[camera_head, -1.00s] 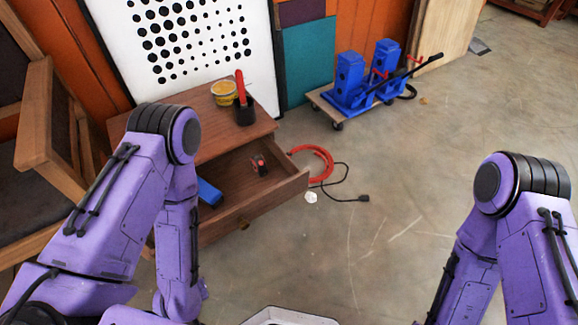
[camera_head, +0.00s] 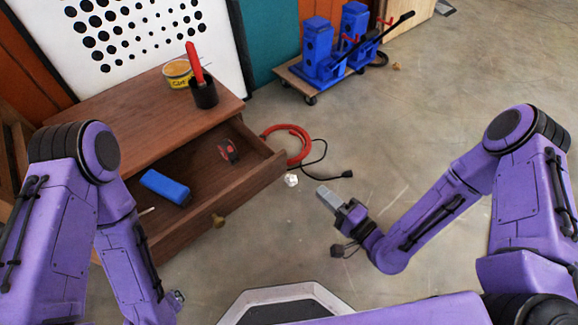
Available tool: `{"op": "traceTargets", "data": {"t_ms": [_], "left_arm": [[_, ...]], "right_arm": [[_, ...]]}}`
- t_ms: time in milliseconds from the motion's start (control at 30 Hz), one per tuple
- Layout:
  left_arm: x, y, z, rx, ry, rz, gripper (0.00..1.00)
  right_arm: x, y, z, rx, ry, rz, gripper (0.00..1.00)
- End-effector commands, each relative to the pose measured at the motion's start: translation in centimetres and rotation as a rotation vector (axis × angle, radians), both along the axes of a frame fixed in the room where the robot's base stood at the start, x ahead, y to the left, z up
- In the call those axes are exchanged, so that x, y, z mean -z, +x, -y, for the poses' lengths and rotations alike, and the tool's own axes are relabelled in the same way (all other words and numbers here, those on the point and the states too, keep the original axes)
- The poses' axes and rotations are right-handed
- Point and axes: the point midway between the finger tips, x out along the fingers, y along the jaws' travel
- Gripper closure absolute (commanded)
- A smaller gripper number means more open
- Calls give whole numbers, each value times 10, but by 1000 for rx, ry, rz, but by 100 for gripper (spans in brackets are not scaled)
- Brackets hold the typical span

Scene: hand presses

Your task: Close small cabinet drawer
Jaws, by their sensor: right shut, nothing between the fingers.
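The small wooden cabinet (camera_head: 135,108) stands at the left with its drawer (camera_head: 262,178) pulled out toward me. A round brass knob (camera_head: 219,221) sits on the drawer front. Inside the drawer lie a blue object (camera_head: 166,187) and a dark and red tape measure (camera_head: 229,151). My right gripper (camera_head: 327,196) is shut and empty over the floor, to the right of the drawer front and apart from it. My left gripper (camera_head: 178,297) shows only in small part at the bottom left, below the drawer; its fingers are not clear.
A yellow tin (camera_head: 178,74) and a dark cup with a red-handled tool (camera_head: 203,92) stand on the cabinet top. A red hose (camera_head: 290,145) and black cable lie beside the drawer. Blue presses (camera_head: 323,55) stand on a dolly behind. The right floor is open.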

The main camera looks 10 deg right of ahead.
Motion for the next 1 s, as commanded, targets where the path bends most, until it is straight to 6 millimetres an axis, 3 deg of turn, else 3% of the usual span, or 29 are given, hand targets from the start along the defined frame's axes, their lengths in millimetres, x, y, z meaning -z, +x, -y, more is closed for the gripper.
{"op": "traceTargets", "data": {"t_ms": [167,633,800,1000], "left_arm": [[5,0,0,-1,-1,-1,15],[27,-2,1,-3,-4,-3,15],[30,-2,2,-3,-5,-4,15],[29,-2,2,-3,-5,-4,15]], "right_arm": [[-2,18,-14,-9,11,12,100],[0,99,-68,-7,5,10,100],[-1,112,-77,-6,6,8,100],[-2,115,-79,-6,6,6,100]]}}
